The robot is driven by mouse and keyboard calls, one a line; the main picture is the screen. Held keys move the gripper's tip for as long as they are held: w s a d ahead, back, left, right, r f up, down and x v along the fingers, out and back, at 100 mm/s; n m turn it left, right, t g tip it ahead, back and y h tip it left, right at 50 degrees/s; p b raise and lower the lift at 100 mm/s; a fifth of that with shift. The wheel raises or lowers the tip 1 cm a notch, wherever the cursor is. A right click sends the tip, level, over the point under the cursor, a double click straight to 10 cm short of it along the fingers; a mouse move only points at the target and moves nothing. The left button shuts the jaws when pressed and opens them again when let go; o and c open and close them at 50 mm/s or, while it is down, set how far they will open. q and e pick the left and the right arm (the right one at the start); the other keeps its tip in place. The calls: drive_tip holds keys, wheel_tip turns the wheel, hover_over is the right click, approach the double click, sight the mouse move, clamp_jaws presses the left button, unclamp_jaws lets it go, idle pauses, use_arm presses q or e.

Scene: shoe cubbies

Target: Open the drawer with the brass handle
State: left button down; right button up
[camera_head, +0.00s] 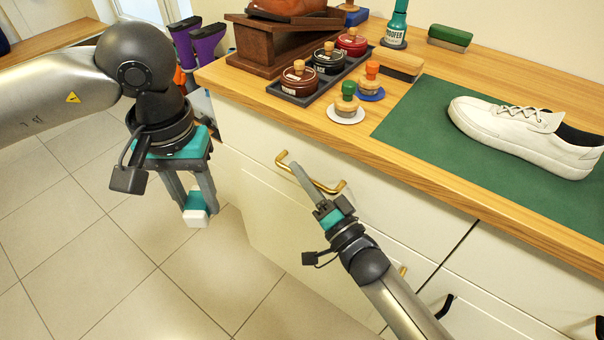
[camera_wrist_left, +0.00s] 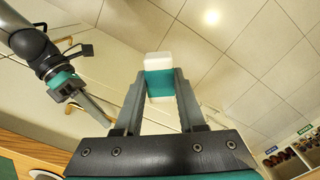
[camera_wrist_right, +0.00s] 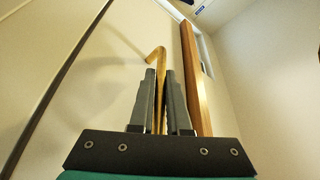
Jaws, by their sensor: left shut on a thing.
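The brass handle (camera_head: 296,172) is a bar on the front of a pale drawer (camera_head: 265,142) under the wooden counter; the drawer front looks flush with the cabinet. My right gripper (camera_head: 308,178) is at this handle, its narrow fingers crossing in front of the bar. In the right wrist view the brass handle (camera_wrist_right: 156,58) shows between the two close-set fingers (camera_wrist_right: 161,98); whether they grip it I cannot tell. My left gripper (camera_head: 196,212) is shut on a white and teal block (camera_head: 195,208), held over the floor left of the cabinet. The block also shows in the left wrist view (camera_wrist_left: 158,72).
On the counter (camera_head: 380,150) stand round polish tins in a dark tray (camera_head: 300,98), brushes and a green mat (camera_head: 425,130) with a white shoe (camera_head: 520,130). Tiled floor (camera_head: 100,240) at left is open.

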clamp_jaws()
idle(0.8)
